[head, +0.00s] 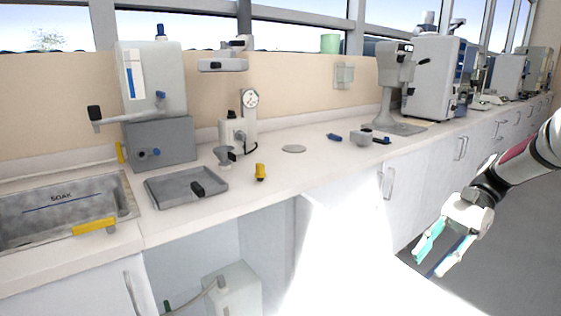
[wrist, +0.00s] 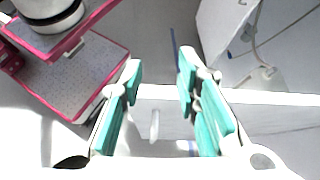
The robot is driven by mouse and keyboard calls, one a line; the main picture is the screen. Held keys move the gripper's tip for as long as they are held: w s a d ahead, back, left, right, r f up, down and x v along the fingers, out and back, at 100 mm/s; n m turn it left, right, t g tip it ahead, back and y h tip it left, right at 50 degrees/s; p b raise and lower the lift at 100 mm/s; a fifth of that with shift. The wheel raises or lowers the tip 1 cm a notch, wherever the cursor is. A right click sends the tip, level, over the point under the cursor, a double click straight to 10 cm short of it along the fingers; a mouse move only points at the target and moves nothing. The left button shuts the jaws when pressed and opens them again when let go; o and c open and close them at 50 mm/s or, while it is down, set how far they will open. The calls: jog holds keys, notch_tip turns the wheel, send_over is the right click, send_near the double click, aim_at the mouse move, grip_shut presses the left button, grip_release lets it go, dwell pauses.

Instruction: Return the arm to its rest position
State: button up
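My gripper (head: 443,252) hangs at the right of the head view, out in front of the white cabinet fronts and below the counter top. Its two teal-padded fingers are spread apart with nothing between them. In the wrist view my gripper (wrist: 158,85) shows the same open gap, with a cabinet door and its handle (wrist: 154,125) beyond it. My arm reaches in from the right edge of the head view.
A sink (head: 60,208) marked SOAK is at left. Open floor (head: 500,270) lies at right.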

jog(key=s+a+r+n+t+h, duration=0.1)
jog(key=s+a+r+n+h, duration=0.3)
jog(key=s, duration=0.3)
jog(key=s+a+r+n+h, duration=0.1)
jog(key=s+a+r+h, duration=0.1)
jog(key=s+a+r, duration=0.3)
jog(key=s+a+f+n+t+h, duration=0.1)
jog(key=s+f+n+t+h, duration=0.15)
jog(key=s, duration=0.55)
jog(key=s+a+f+n+t+h, duration=0.15)
jog(key=s+n, duration=0.25)
jog(key=s, duration=0.5)
notch_tip(320, 180, up, 23)
jog(key=t+p, duration=0.4)
jog(key=p, duration=1.8)
jog(key=shift+d, duration=0.2)
